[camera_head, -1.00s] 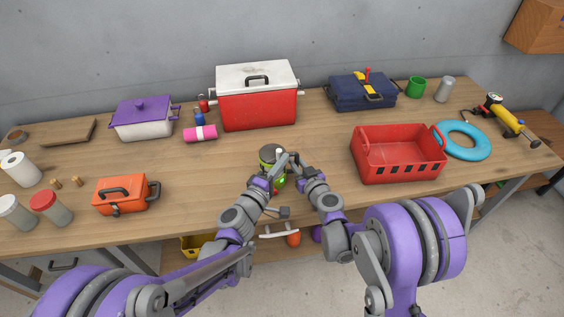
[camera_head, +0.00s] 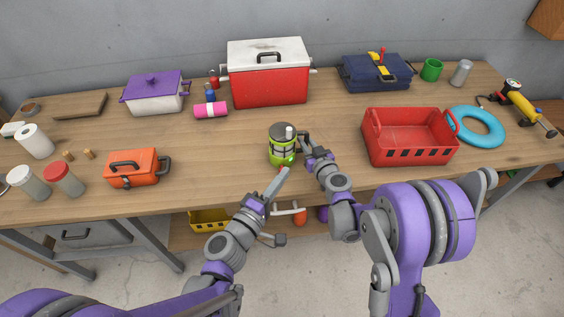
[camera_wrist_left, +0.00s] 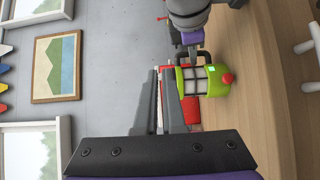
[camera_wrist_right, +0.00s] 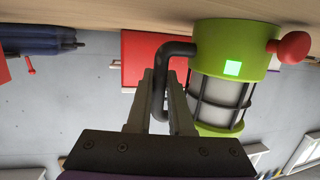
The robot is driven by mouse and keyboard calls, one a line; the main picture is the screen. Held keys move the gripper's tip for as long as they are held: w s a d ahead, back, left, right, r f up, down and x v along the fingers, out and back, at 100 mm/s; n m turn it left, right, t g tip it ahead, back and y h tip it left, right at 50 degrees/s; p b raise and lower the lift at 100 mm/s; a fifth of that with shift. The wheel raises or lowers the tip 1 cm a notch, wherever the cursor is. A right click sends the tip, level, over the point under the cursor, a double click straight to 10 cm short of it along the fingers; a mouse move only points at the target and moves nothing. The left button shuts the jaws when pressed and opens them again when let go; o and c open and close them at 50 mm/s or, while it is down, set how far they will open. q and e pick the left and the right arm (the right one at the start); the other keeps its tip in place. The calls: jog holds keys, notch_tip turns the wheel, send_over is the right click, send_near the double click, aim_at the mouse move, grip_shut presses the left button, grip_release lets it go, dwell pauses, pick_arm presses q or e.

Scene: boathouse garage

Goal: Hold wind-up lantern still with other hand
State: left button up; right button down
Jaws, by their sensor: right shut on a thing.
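The wind-up lantern (camera_head: 282,147) is green with a dark cage and stands upright on the workbench. Its red knob (camera_wrist_right: 293,46) and lit green square (camera_wrist_right: 232,68) show in the right wrist view. My right gripper (camera_head: 305,139) is at its right side, shut on its black handle (camera_wrist_right: 158,85). My left gripper (camera_head: 283,174) is empty, just in front of and below the lantern, apart from it. In the left wrist view a narrow gap shows between its fingers (camera_wrist_left: 162,75), with the lantern (camera_wrist_left: 200,80) to their right.
The workbench (camera_head: 220,160) is clear around the lantern. A red crate (camera_head: 410,155) stands to the right, an orange toolbox (camera_head: 130,170) to the left. A red cooler (camera_head: 268,85) and pink roll (camera_head: 210,110) are behind.

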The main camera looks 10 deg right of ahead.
pick_arm(q)
jog(key=shift+o, duration=1.2)
jog(key=shift+s+f, duration=0.1)
jog(key=shift+o, duration=1.1)
jog(key=shift+d+f+n+y, duration=0.15)
jog(key=shift+n+y, duration=0.15)
jog(key=shift+n, duration=0.2)
jog(key=shift+o, duration=0.9)
jog(key=w+n+y, duration=0.1)
jog(key=n, duration=0.1)
jog(key=w+f+n+y, duration=0.1)
jog(key=n, duration=0.1)
jog(key=w+d+f+n, duration=0.1)
jog(key=n, duration=0.2)
jog(key=shift+w+f+y, duration=0.15)
jog(key=shift+f+y, duration=0.1)
jog(key=shift+y, duration=0.15)
jog(key=n+t+y, duration=0.4)
jog(key=n+y, duration=0.2)
jog(key=n, duration=1)
send_near(283, 127)
jog(key=w+d+r, duration=0.1)
jog(key=w, duration=0.4)
jog(key=w+d+r, duration=0.1)
jog(key=w, duration=0.2)
jog(key=shift+w+d+r, duration=0.25)
jog(key=shift+d+r, duration=0.05)
jog(key=shift+r, duration=0.05)
